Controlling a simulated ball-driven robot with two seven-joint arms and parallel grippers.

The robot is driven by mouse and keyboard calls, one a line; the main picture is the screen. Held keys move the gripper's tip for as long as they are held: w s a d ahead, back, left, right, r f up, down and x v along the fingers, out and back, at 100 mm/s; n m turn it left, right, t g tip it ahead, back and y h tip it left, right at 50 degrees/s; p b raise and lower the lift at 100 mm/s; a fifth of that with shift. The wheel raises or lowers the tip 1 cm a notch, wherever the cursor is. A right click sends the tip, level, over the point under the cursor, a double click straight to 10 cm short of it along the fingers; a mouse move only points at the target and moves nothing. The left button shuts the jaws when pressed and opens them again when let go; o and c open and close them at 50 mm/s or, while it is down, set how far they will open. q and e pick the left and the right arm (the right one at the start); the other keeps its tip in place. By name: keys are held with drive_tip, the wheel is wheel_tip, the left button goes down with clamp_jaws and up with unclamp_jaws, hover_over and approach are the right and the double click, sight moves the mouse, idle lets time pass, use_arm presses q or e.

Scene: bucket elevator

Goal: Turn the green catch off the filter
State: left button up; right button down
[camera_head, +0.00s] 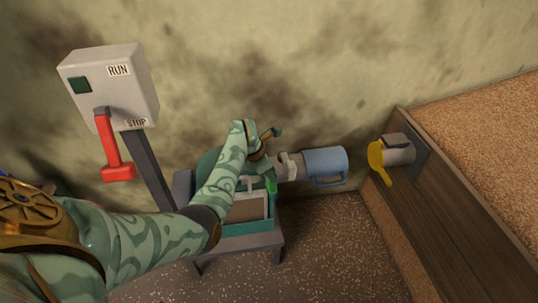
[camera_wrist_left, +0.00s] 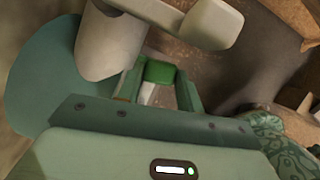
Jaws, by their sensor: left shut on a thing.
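The green catch (camera_head: 271,187) is small and bright green, at the upper right corner of the framed filter (camera_head: 245,209) on the front of the teal machine. In the left wrist view, the green catch (camera_wrist_left: 158,72) sits between the two fingers of my left gripper (camera_wrist_left: 158,88), which is shut on it. In the head view my left arm reaches across from the left, over the machine, and its wrist hides part of the machine's top. The fingers are hard to make out there. My right gripper is in neither view.
A grey control box (camera_head: 112,82) with RUN and STOP labels has a red lever (camera_head: 115,150) hanging down. A blue motor (camera_head: 325,163) sits right of the machine. A wooden bin wall (camera_head: 425,205) carries a yellow handle (camera_head: 377,160). The floor at front right is clear.

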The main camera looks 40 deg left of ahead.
use_arm(q)
drive_tip(key=shift+m+h, duration=0.4)
drive_tip(key=shift+m, duration=0.7)
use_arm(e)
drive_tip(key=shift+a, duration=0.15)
use_arm(q)
drive_tip(key=shift+w+a+g, duration=0.1)
drive_tip(key=shift+g, duration=0.2)
drive_tip(key=o, duration=0.7)
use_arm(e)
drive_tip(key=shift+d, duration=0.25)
use_arm(q)
drive_tip(key=p+v, duration=0.8)
drive_tip(key=v, duration=0.8)
drive_tip(key=shift+r+p, duration=0.15)
drive_tip(key=shift+p, duration=0.25)
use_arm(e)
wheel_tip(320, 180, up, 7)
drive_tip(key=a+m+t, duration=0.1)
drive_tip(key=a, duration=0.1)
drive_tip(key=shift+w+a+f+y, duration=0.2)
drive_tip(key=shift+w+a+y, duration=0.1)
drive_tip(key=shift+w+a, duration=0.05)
